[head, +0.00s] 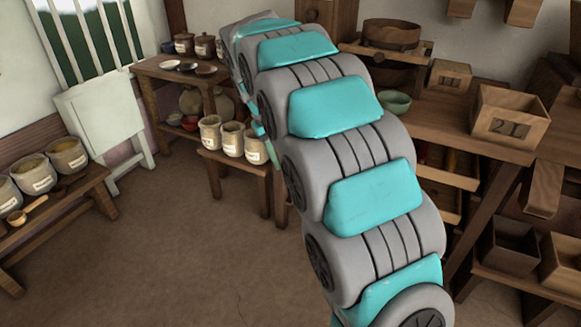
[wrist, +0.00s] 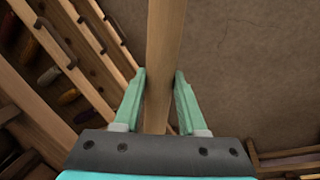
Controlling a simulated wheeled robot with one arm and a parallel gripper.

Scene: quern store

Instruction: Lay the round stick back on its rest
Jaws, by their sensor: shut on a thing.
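The round stick (wrist: 166,40) is a pale brown wooden rod. In the wrist view it runs from the top edge down between the two green fingers of my gripper (wrist: 160,78). My gripper is shut on it. The stick's far end runs out of the picture, and its near end is hidden towards the gripper's palm. I cannot pick out the rest for the stick in either view.
Floor left of my arm is clear.

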